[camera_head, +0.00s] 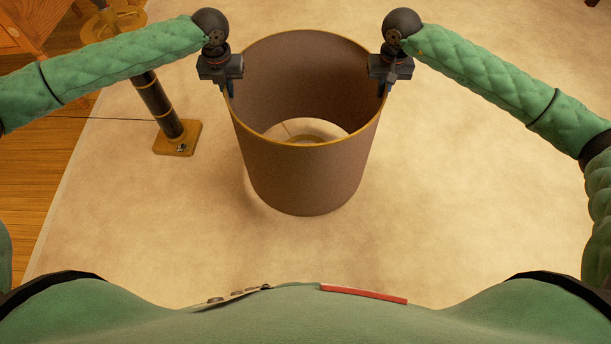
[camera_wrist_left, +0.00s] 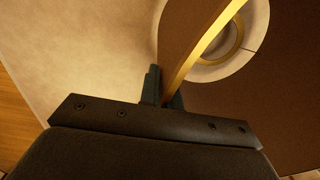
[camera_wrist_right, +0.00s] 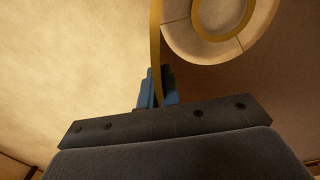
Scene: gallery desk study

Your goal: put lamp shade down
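The lamp shade (camera_head: 308,175) is a large brown open drum with gold rims, in the middle of the head view above the pale carpet. My left gripper (camera_head: 229,90) is at its left rim and my right gripper (camera_head: 383,90) at its right rim. In the left wrist view, the gold rim (camera_wrist_left: 205,47) runs between the fingers (camera_wrist_left: 163,90). In the right wrist view, the rim (camera_wrist_right: 155,45) also passes between the blue fingers (camera_wrist_right: 157,90). Both grippers look shut on the shade wall. Whether its lower rim touches the carpet is hard to tell.
A dark lamp pole with a square brass base (camera_head: 178,138) stands left of the shade, with a thin cord (camera_head: 110,118) running left. Wooden furniture (camera_head: 28,22) is at the upper left. The pale carpet (camera_head: 480,190) is clear to the right and in front.

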